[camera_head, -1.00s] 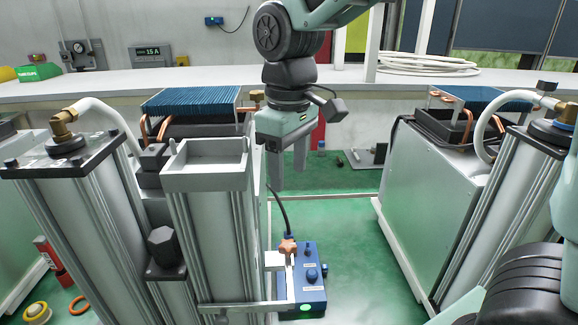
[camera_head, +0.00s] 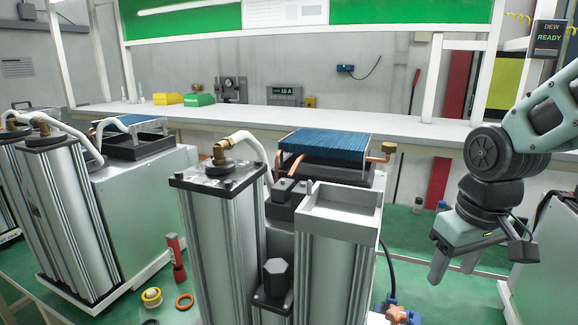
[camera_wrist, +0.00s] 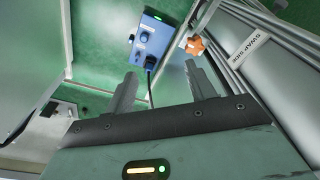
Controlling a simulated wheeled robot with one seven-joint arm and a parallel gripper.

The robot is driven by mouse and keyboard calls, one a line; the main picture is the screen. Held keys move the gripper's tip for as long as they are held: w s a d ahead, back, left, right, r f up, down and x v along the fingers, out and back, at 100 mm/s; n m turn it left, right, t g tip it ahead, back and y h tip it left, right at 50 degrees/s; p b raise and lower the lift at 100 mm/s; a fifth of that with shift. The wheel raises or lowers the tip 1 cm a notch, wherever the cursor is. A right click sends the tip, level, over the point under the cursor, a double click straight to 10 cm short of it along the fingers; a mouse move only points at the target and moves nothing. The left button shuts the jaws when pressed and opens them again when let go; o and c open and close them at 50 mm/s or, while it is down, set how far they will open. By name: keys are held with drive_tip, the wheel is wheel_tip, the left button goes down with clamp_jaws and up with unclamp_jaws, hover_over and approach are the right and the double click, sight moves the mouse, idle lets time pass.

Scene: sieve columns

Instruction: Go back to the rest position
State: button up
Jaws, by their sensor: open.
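My gripper (camera_head: 454,267) hangs at the right of the head view, to the right of the near sieve column (camera_head: 222,240) and its open grey tray top (camera_head: 341,205). Its fingers point down, apart and empty. In the wrist view the two fingers of my gripper (camera_wrist: 158,95) are spread with nothing between them. Beyond them are a blue control box (camera_wrist: 152,42) with a lit green light and an orange star-shaped knob (camera_wrist: 195,46).
A second column unit (camera_head: 62,215) stands at the left. A red cylinder (camera_head: 176,258), a yellow roll (camera_head: 151,297) and an orange ring (camera_head: 184,302) are on the green floor between the units. A long white bench (camera_head: 300,118) runs behind. A cabinet (camera_head: 545,255) stands at the far right.

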drive_tip(key=s+d+f+m+t, duration=0.1)
drive_tip(key=s+d+f+m, duration=0.2)
drive_tip(key=s+d+f, duration=0.15)
drive_tip(key=s+a+f+n+g+b, duration=0.1)
drive_tip(key=s+a+n+b, duration=0.2)
drive_tip(key=s+a, duration=0.3)
drive_tip(key=s+a+f+n+g+b, duration=0.1)
drive_tip(key=s+a+n, duration=0.4)
drive_tip(key=a, duration=0.7)
drive_tip(key=shift+s+f+b, duration=0.5)
drive_tip(key=shift+f+b, duration=0.3)
drive_tip(key=shift+b, duration=0.15)
